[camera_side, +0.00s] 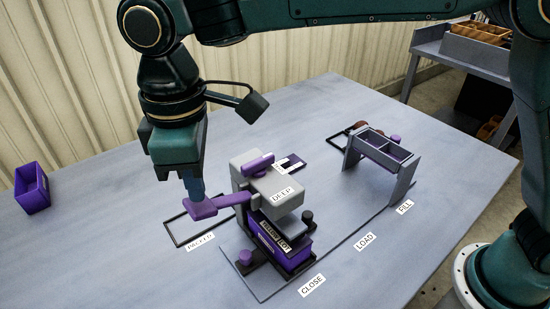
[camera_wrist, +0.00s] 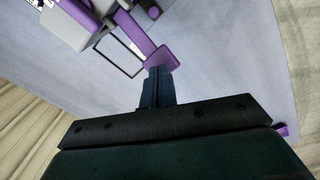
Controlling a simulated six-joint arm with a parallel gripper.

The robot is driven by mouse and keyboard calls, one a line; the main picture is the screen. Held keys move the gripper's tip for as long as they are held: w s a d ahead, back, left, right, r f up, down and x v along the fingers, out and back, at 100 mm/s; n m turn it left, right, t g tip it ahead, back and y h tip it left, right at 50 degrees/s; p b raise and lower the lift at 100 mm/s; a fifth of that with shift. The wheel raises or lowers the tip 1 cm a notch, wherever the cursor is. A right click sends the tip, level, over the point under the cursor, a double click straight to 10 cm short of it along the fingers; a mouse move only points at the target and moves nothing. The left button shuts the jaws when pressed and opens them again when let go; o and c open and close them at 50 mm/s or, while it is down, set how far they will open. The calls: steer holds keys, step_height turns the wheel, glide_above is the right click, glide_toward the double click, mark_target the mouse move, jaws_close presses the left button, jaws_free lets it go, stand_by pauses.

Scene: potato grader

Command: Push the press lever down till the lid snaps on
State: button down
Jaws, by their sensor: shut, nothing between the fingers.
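The press (camera_side: 268,185) is a grey block marked DEEP. Its purple lever (camera_side: 205,208) sticks out to the left and ends in a flat paddle. My gripper (camera_side: 196,194) is shut and empty, pointing down with its tips at the paddle; in the side view they appear to touch it. In the wrist view, the fingertips (camera_wrist: 158,72) overlap the edge of the lever paddle (camera_wrist: 160,58). A purple box (camera_side: 285,248) labelled YELLOW LOT sits under the press head. The lid is not clearly visible.
A black outline marked PACKED (camera_side: 176,232) lies left of the press. A grey stand (camera_side: 403,176) with a divided tray is at the right, near the LOAD and FILL labels. An empty purple box (camera_side: 32,188) is at far left. The front left table is clear.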

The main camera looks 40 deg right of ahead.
mark_target(196, 205)
steer(key=shift+f, duration=0.25)
steer(key=shift+f, duration=0.65)
steer(key=shift+a+f, duration=0.15)
steer(key=shift+f, duration=0.4)
steer(key=shift+a+f, duration=0.15)
steer(key=shift+f, duration=0.35)
stand_by(1.0)
steer(key=shift+a+f, duration=0.1)
steer(key=shift+f, duration=0.7)
stand_by(1.1)
steer(key=shift+r, duration=5.1)
